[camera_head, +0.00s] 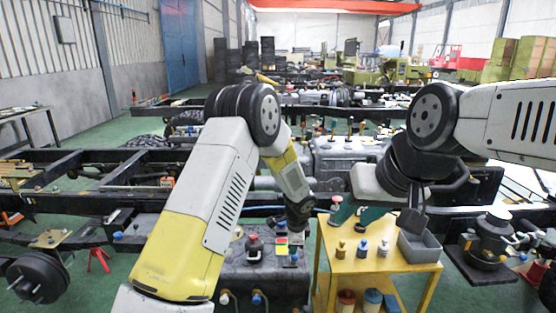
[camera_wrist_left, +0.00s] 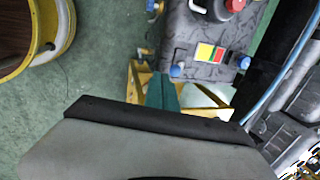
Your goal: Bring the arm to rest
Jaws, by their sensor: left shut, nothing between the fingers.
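My left arm comes in from the left of the head view and bends down. My right arm comes in from the right, bent downward.
A yellow cart (camera_head: 378,267) holds several small bottles and the bin. A red-capped container (camera_head: 254,246) and a colored label plate (camera_wrist_left: 210,53) sit on the tank. Dark chassis rails (camera_head: 75,157) cross behind. Green floor (camera_head: 70,122) is open at the back left.

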